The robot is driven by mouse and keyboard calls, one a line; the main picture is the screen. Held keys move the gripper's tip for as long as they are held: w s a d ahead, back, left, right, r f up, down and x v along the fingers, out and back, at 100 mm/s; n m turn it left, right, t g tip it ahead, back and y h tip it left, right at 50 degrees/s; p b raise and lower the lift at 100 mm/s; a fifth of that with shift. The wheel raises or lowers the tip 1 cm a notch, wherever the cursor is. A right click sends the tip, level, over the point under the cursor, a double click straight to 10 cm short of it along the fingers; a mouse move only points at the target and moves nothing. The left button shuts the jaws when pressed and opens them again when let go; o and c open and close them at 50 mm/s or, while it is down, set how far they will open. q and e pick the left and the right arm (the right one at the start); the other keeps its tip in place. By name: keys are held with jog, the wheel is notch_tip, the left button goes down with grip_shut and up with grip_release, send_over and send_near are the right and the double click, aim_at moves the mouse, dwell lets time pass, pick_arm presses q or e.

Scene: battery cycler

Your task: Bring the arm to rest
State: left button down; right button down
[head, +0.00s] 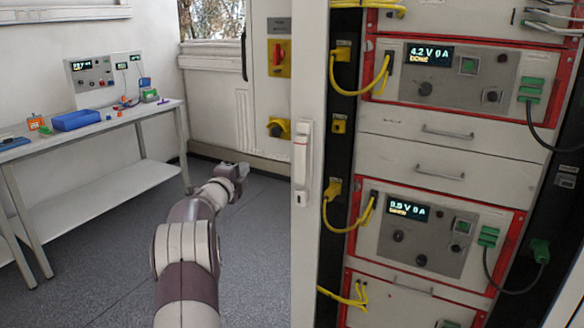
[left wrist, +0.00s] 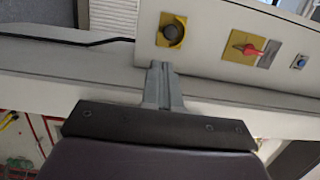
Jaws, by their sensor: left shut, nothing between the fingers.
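My left arm reaches forward from the bottom of the head view, and its gripper (head: 241,169) is in front of the wall cabinet, over the dark floor. In the left wrist view the two grey fingers (left wrist: 162,72) are together with nothing between them. They point toward the cabinet face with its yellow-backed switches. I cannot tell in the head view whether the fingertips touch anything. My right gripper is in neither view.
A cycler rack (head: 440,150) with red-framed units and yellow cables stands at right. Its white door edge (head: 303,240) is just right of my arm. A workbench (head: 95,127) with a blue bin (head: 75,120) is at left. The floor (head: 110,265) between is clear.

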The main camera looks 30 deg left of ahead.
pick_arm(q)
jog(key=s+a+f+n+g+y, duration=0.2)
jog(key=s+a+f+n+g, duration=0.15)
jog(key=f+n, duration=0.4)
jog(key=s+d+f+n+g+h+p, duration=0.1)
jog(key=s+d+f+n+g+p, duration=0.1)
jog(key=s+d+f+n+g, duration=0.3)
jog(key=s+d+f+n+g+h+p, duration=0.15)
jog(key=d+f, duration=0.25)
jog(key=d, duration=0.4)
jog(key=s+d+r+g+h+p, duration=0.2)
jog(key=s+d, duration=0.8)
jog(key=d, duration=0.5)
jog(key=s+d+r+g+h+p, duration=0.2)
jog(key=s+d+r+g+p, duration=0.1)
jog(key=s+d, duration=0.8)
jog(key=d+g+p, duration=0.1)
jog(key=d+p, duration=0.1)
jog(key=d, duration=0.3)
jog(key=shift+r+n, duration=0.2)
jog(key=shift+n, duration=0.2)
jog(key=shift+s+d, duration=0.1)
